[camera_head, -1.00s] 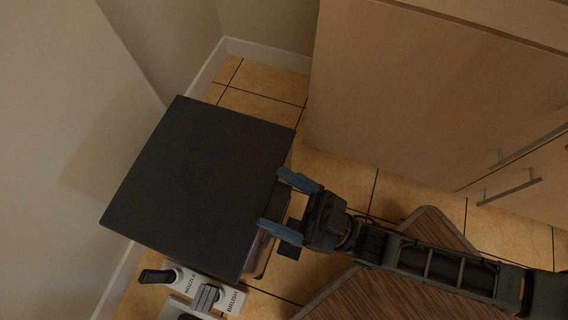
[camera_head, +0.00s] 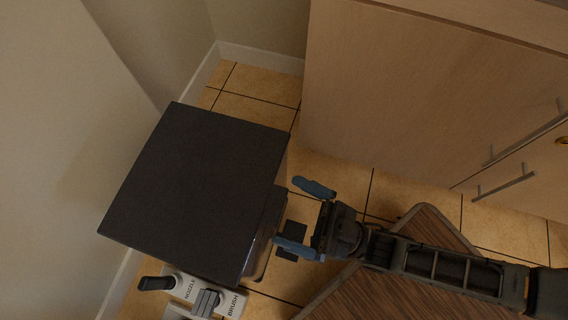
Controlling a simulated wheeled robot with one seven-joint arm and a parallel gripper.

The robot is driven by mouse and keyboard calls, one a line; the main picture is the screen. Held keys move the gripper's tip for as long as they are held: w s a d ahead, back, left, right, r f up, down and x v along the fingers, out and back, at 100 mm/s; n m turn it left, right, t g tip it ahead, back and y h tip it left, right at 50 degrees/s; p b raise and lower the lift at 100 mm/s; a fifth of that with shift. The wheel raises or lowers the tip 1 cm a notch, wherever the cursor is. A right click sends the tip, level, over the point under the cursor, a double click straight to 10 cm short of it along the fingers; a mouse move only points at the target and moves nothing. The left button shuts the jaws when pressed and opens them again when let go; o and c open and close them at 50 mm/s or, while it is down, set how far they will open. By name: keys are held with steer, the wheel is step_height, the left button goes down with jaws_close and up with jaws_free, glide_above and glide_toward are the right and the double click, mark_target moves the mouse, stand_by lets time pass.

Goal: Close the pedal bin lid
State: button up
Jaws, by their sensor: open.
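The pedal bin stands in the corner by the wall. Its dark square lid (camera_head: 195,190) is seen from above and looks flat over the body, with no gap visible from this angle. The front of the bin and its dark pedal (camera_head: 291,240) show at the lid's right side. My gripper (camera_head: 306,217) is just right of the lid's right edge, with its two blue fingers spread and nothing between them. The fingers appear apart from the lid, though height is hard to judge.
Light wood cabinets (camera_head: 420,90) with bar handles stand at the upper right. A wood-grain surface (camera_head: 400,285) lies below my arm. A white item marked NOZZLE and BRUSH (camera_head: 205,292) is at the bin's lower left. Tiled floor (camera_head: 345,180) is clear between bin and cabinets.

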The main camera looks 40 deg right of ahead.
steer(key=shift+v, duration=2.1)
steer(key=s+d+r+m+g+h, duration=0.3)
steer(key=s+d+r+h, duration=0.1)
steer(key=r+h, duration=0.3)
steer(key=s+d+r+m+g+h, duration=0.2)
steer(key=s+d+r+m+h, duration=0.2)
steer(key=r+h, duration=0.3)
step_height(320, 180, up, 34)
steer(key=p, duration=3.4)
steer(key=shift+p, duration=0.35)
steer(key=shift+a, duration=0.1)
